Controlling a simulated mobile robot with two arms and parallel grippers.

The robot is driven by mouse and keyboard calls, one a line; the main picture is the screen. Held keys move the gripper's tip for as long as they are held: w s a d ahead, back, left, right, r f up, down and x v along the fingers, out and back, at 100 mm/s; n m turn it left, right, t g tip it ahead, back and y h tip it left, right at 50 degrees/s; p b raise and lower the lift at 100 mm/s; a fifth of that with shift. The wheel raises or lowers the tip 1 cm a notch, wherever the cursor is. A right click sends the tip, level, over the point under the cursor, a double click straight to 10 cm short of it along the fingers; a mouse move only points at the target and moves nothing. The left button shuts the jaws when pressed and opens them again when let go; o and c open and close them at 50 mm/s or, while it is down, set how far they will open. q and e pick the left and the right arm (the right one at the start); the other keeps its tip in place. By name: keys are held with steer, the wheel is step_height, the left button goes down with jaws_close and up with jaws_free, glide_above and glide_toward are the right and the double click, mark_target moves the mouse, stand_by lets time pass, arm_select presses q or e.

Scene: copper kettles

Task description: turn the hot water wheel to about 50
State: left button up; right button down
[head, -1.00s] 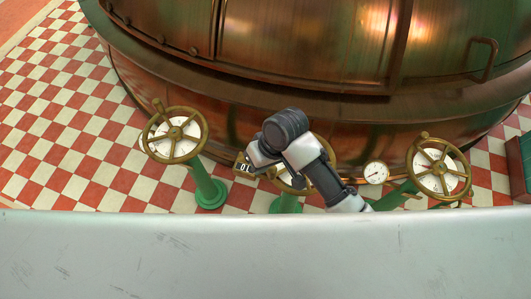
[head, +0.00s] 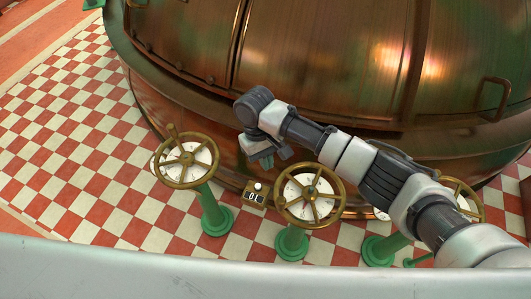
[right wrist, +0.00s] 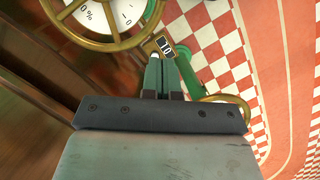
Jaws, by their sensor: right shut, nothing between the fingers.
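Three brass handwheels with white dials stand on green posts before the copper kettle: a left wheel (head: 185,161), a middle wheel (head: 310,194) and a right wheel (head: 470,196), partly hidden by my right arm. I cannot tell from a label which is hot water. A small counter (head: 254,194) reading 01 sits between the left and middle wheels. My right gripper (head: 267,163) is shut and empty above the counter, apart from both wheels. In the right wrist view, its fingers (right wrist: 163,62) point at the counter (right wrist: 163,45), with a wheel rim (right wrist: 112,44) at top left. My left gripper is not in view.
The copper kettle (head: 330,70) curves close behind the wheels. A pale grey edge (head: 200,270) crosses the front. The red-and-white checkered floor (head: 75,150) is clear at the left. My right arm spans the right side.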

steer(key=shift+s+d+f+p, duration=0.2)
steer(key=shift+s+d+f, duration=0.3)
steer(key=shift+s+f, duration=0.35)
steer(key=shift+s+d+f+p, duration=0.15)
steer(key=shift+s+d+f, duration=0.45)
steer(key=shift+f, duration=0.4)
steer(key=shift+s+d+f+p, duration=0.2)
steer(key=shift+s+d+f, duration=0.2)
steer(key=shift+s+f, duration=0.45)
